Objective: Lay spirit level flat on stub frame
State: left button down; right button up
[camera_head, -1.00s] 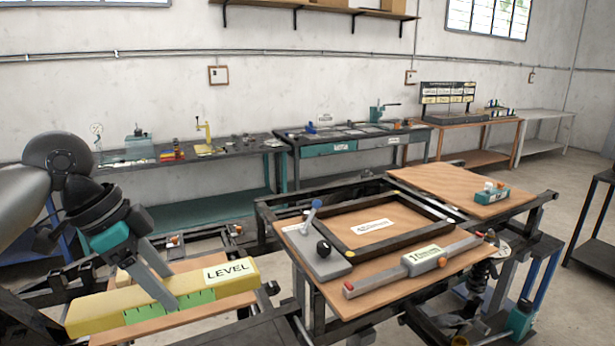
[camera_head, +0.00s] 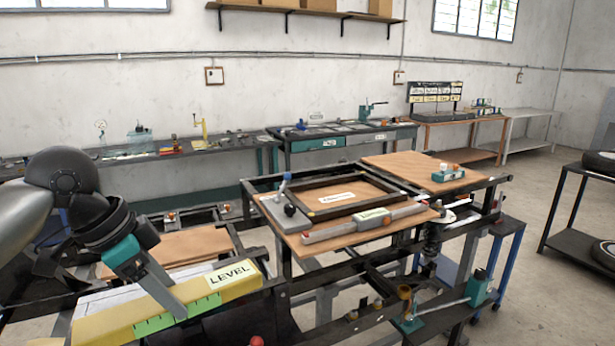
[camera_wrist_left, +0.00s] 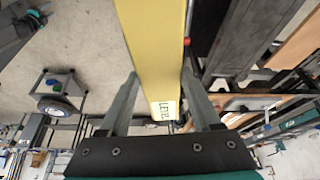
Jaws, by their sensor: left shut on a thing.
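The spirit level (camera_head: 222,294) is a long yellow bar with a white LEVEL label and green marked strips, at the lower left of the head view. My left gripper (camera_head: 172,298) is shut on it; one finger shows across its side. In the left wrist view the level (camera_wrist_left: 152,40) runs between the two fingers (camera_wrist_left: 160,85). A dark rectangular frame (camera_head: 322,209) with a label inside lies on a wooden board to the right and farther back; I take it for the stub frame. The level is apart from it. My right gripper is out of view.
Dark chassis rails cross the foreground. A teal-and-white device (camera_head: 449,173) sits on the back board (camera_head: 400,165).

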pick_arm(q)
jog(key=d+f+n+t+y+b, duration=0.1)
jog(key=d+f+n+y+b, duration=0.1)
jog(key=f+n+b, duration=0.3)
jog(key=s+d+f+n+y+b, duration=0.1)
jog(key=d+f+n+b, duration=0.1)
jog(key=f+n+b, duration=0.4)
notch_tip(320, 180, down, 5)
jog(key=shift+s+d+f+t+y, duration=0.2)
jog(key=shift+s+d+t+y, duration=0.1)
jog(key=shift+d+t+y, duration=0.1)
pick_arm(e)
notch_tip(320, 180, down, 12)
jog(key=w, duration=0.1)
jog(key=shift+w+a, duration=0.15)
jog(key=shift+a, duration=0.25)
